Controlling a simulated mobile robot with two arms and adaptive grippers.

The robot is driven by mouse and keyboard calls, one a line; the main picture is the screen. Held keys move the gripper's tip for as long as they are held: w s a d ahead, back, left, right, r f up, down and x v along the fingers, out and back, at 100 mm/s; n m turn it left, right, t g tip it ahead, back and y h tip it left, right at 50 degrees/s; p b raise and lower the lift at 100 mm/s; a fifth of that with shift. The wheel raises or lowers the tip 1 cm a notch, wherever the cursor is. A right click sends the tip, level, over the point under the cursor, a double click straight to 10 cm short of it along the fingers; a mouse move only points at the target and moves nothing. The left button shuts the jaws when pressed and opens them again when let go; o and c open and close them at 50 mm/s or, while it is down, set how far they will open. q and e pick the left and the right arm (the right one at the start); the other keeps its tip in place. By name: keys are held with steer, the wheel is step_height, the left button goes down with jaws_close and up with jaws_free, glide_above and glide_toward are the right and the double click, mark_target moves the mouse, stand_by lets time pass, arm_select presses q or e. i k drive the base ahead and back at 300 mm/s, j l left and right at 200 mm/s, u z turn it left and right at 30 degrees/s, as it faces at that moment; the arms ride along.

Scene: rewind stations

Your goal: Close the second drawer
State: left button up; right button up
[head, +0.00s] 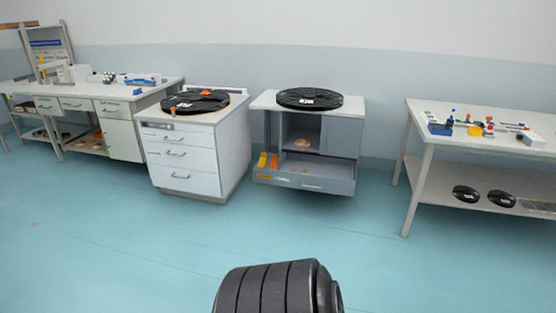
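A white cabinet (235,150) left of centre has three stacked drawers with bar handles. Its second drawer (182,157) is the middle one; it looks flush or nearly so, and a small gap cannot be told. A grey cabinet (346,128) beside it has an open compartment and a low drawer (335,186) that looks pulled out, with its inside showing. The white desk at the far left has several drawer fronts (75,104) that look shut. Which unit holds the task's drawer cannot be told. Neither of my grippers is in view.
A black reel (195,101) lies on the white cabinet and another (310,97) on the grey one. A table (420,152) with small parts and black discs (466,193) on its shelf stands at right. The teal floor (150,255) ahead is clear. A black ribbed part of mine shows below.

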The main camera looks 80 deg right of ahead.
mark_target(332, 175)
steer(key=z, duration=3.05)
steer(key=i+l, duration=0.2)
steer(key=i, duration=0.2)
steer(key=i+l, duration=0.15)
steer(key=i, duration=0.3)
steer(key=i+l, duration=0.2)
steer(key=i, duration=0.2)
